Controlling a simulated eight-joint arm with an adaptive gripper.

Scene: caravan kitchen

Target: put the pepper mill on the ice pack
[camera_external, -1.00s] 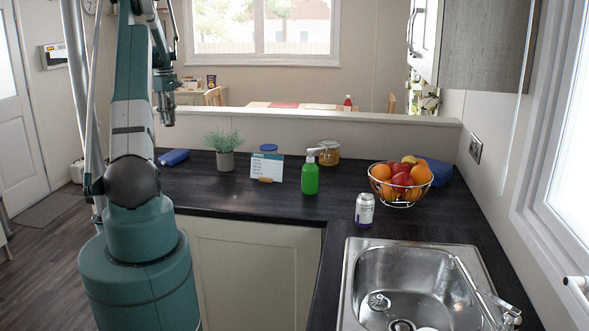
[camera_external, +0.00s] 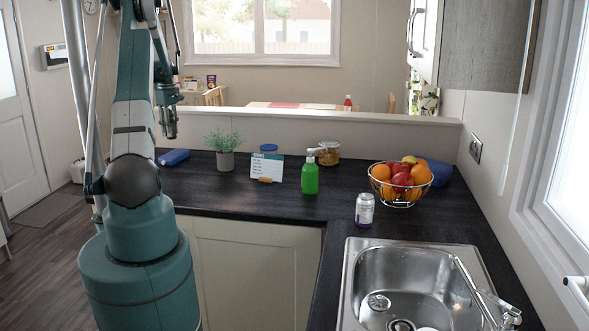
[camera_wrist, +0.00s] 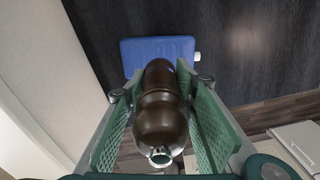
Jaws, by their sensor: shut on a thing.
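The dark brown pepper mill (camera_wrist: 160,118) is between the green pads of my gripper (camera_wrist: 161,88) in the wrist view, which is shut on it. The ice pack (camera_wrist: 140,50) is a blue slab with a white cap, lying on the dark counter beyond the mill's far end. In the external view the ice pack (camera_external: 174,157) lies at the counter's left end, and my gripper (camera_external: 169,134) is raised above it. The mill is hard to make out in that view. Part of the ice pack is hidden behind the mill in the wrist view.
A potted plant (camera_external: 225,150) stands right of the ice pack, then a card (camera_external: 265,168), a green soap bottle (camera_external: 310,177) and a jar (camera_external: 329,153). A can (camera_external: 364,210) and fruit bowl (camera_external: 400,185) stand further right, near the sink (camera_external: 415,285). A low wall (camera_external: 300,127) backs the counter.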

